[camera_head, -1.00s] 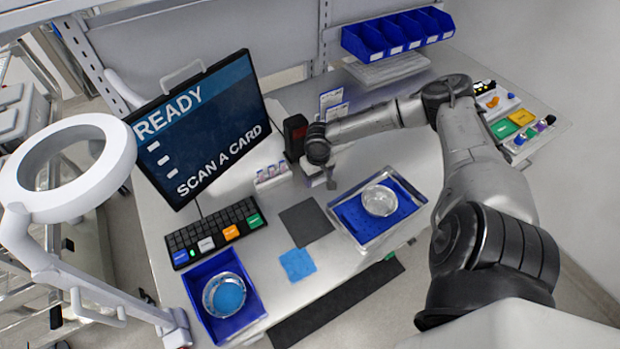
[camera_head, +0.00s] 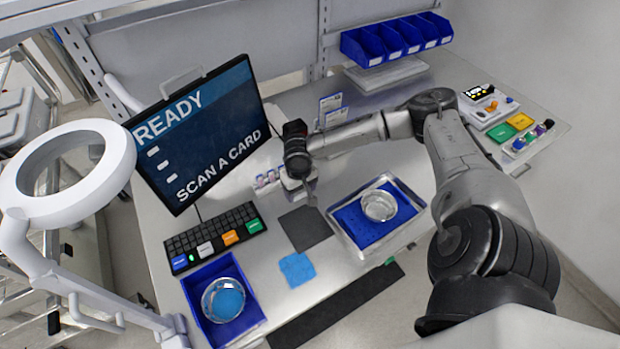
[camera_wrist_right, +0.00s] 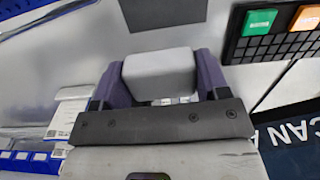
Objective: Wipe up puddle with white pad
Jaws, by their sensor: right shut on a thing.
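My right gripper (camera_head: 311,192) is low over the metal table, just behind the dark square mat (camera_head: 304,228). The right wrist view shows its two purple-grey fingers (camera_wrist_right: 161,82) shut on a white pad (camera_wrist_right: 160,72), one on each side. In that view the dark mat (camera_wrist_right: 163,10) lies just beyond the pad. The pad cannot be made out clearly in the head view. I cannot make out a puddle on the shiny table, nor tell whether the pad touches the surface. My left gripper is not in view.
A card holder (camera_head: 268,180) stands close to the left of my right gripper. A keyboard (camera_head: 213,236) and monitor (camera_head: 200,130) are further left. A blue cloth (camera_head: 297,269) lies in front of the mat. A metal tray (camera_head: 418,226) with a dish (camera_head: 379,205) is at right.

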